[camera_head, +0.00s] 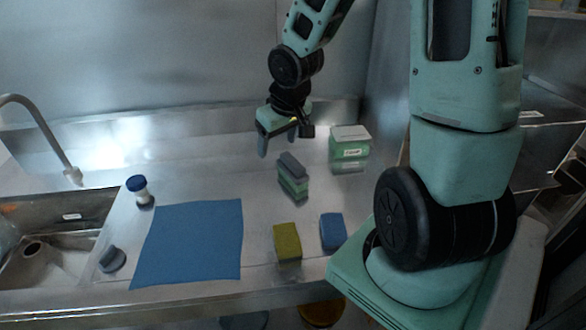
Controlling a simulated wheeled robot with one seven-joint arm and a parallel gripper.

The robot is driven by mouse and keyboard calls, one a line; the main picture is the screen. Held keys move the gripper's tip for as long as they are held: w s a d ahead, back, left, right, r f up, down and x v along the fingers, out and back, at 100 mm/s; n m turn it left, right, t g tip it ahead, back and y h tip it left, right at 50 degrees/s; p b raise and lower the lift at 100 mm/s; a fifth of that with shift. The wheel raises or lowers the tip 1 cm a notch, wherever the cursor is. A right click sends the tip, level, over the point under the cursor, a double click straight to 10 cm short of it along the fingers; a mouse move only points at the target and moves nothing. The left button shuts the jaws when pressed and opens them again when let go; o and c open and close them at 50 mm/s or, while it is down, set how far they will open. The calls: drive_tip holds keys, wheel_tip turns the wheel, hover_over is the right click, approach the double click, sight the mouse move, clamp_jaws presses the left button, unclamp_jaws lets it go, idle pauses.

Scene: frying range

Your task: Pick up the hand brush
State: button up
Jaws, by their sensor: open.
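I cannot tell for certain which thing is the hand brush. One candidate is a small dark grey rounded thing (112,258) lying on the steel counter between the sink and the blue cloth. Another is a grey-topped block with green and pale layers (292,178) on the counter right of the cloth. My gripper (279,143) is open, fingers pointing down, with nothing seen between them. It is above the back of the counter, behind the grey-topped block and apart from it. The small grey thing is far off to the lower left of it.
A blue cloth (190,244) lies flat on the counter. A jar with a blue lid (139,190) stands left of it. A yellow-green sponge (287,242) and a blue sponge (333,231) are near the front. A green-and-white box (350,148) stands behind. The sink (60,215) is left.

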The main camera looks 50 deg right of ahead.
drive_tip(key=d+m, duration=0.2)
drive_tip(key=d, duration=0.6)
drive_tip(key=b, duration=0.5)
approach(294, 162)
drive_tip(key=shift+t+h, duration=0.3)
drive_tip(key=x, duration=0.7)
drive_tip(key=shift+w+a, duration=0.1)
drive_tip(key=shift+a, duration=0.3)
drive_tip(key=shift+s+d+p+x, duration=0.1)
drive_tip(key=shift+p+x, duration=0.1)
drive_tip(key=shift+x, duration=1.1)
drive_tip(key=shift+s+d+p+x, duration=0.15)
drive_tip(key=shift+x, duration=1.15)
drive_tip(key=shift+f, duration=0.35)
drive_tip(key=c, duration=1.2)
drive_tip(key=shift+r, duration=0.1)
